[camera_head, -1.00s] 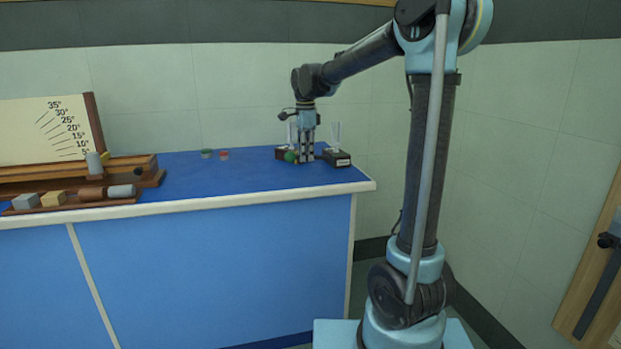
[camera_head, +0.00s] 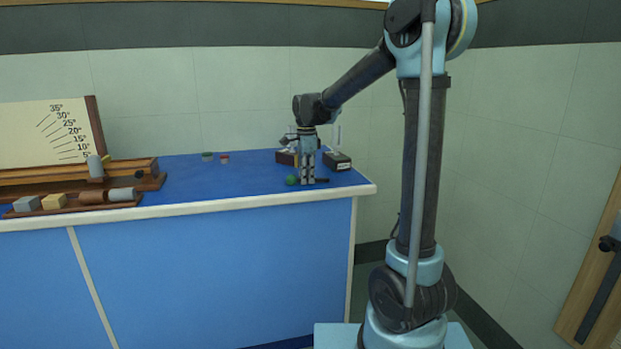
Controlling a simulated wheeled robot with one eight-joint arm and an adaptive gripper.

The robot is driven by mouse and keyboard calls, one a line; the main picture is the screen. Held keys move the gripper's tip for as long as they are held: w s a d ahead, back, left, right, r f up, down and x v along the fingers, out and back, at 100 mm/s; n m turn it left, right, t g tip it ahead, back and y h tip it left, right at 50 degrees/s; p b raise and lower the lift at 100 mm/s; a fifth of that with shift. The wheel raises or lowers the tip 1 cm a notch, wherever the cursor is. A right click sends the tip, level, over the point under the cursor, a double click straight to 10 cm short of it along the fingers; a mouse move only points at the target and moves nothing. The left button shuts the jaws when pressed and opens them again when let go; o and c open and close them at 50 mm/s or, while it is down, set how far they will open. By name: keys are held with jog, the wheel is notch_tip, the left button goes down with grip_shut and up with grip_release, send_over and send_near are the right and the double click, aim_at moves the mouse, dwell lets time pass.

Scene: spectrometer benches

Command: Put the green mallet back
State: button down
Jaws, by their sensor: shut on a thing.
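The green mallet's round head (camera_head: 292,180) shows just left of my gripper's fingers in the head view. Its dark handle (camera_head: 322,181) sticks out to the right of the fingers. My gripper (camera_head: 308,181) points down and is shut on the mallet, low over the blue bench top near its front right edge. The fingers hide the middle of the handle. I cannot tell whether the mallet touches the bench. Behind the gripper are a dark box-like stand (camera_head: 286,158) and a second dark block with a white label (camera_head: 337,161), each with a pale upright piece.
The blue bench (camera_head: 220,185) has a pale front edge. A green disc (camera_head: 208,156) and a red disc (camera_head: 225,159) lie at the back. An angle board (camera_head: 45,130) and wooden racks with several blocks stand at the left. The middle of the bench is clear.

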jog(key=c, duration=1.6)
grip_release()
jog(key=shift+c, duration=0.2)
jog(key=shift+r, duration=0.1)
notch_tip(320, 180, up, 12)
jog(key=s+d+f+n+t, duration=0.1)
jog(key=s+d+f+n, duration=0.2)
jog(key=s+d, duration=0.4)
jog(key=s+d+f+n, duration=0.4)
jog(key=s+d, duration=0.3)
jog(key=s, duration=0.1)
jog(key=s+d+f+n, duration=0.4)
jog(key=s+f, duration=0.4)
jog(key=s+d+f+n+t, duration=0.1)
jog(key=s+d+f+n, duration=0.3)
jog(key=s+f, duration=0.4)
jog(key=shift+s+d+f, duration=0.35)
jog(key=shift+d+f, duration=0.25)
jog(key=shift+d, duration=0.15)
